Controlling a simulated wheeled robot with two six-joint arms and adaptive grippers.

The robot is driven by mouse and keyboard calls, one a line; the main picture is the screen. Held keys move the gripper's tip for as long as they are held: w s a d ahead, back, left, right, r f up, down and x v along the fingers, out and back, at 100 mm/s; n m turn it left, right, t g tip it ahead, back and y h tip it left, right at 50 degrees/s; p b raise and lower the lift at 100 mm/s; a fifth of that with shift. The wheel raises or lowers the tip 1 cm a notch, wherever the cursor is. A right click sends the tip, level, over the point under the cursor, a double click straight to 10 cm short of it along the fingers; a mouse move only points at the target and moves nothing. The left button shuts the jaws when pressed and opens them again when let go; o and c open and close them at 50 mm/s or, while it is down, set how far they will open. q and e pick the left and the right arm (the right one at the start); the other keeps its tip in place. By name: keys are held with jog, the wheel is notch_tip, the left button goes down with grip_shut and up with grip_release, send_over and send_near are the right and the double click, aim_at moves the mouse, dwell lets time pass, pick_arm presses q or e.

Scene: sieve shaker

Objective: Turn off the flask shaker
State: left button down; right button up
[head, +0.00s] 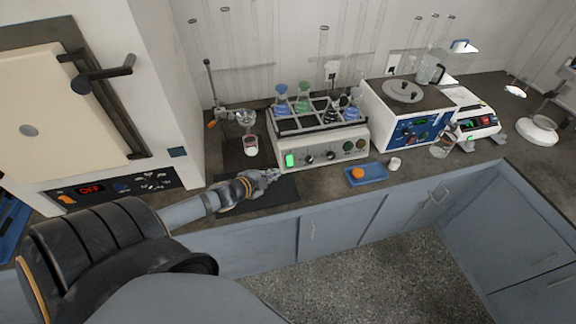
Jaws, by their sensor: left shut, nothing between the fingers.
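The flask shaker (322,144) stands on the counter, a white box with a rack of several flasks holding blue, green and dark liquid on top. Its front panel has a lit green switch (290,160) at the left, dark knobs in the middle and round buttons at the right. My left gripper (275,174) is shut and empty, just in front of and below the green switch, over a dark mat (284,190). I cannot tell whether its fingertips touch the shaker. My right gripper is not in view.
An oven with a red OFF display (90,189) stands left. A blue tray (375,178) with an orange object (358,173) lies right of the gripper. A blue-panelled device (420,131) and a balance (474,124) stand farther right. The counter's front edge runs below.

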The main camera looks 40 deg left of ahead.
pick_arm(q)
jog(key=b, duration=0.5)
send_near(293, 163)
jog(key=d+r, duration=0.1)
jog(key=d, duration=0.2)
jog(key=x, duration=0.2)
jog(key=b+x, duration=0.1)
jog(key=x, duration=0.1)
jog(key=shift+w+a+r, duration=0.1)
jog(key=shift+w+a, duration=0.05)
jog(key=shift+a, duration=0.2)
jog(key=shift+w+a+f, duration=0.5)
jog(key=shift+a+f, duration=0.2)
jog(key=shift+f, duration=0.05)
jog(key=shift+w+a+f, duration=0.25)
jog(key=shift+a+f, duration=0.05)
jog(key=shift+a, duration=0.05)
jog(key=shift+b, duration=0.3)
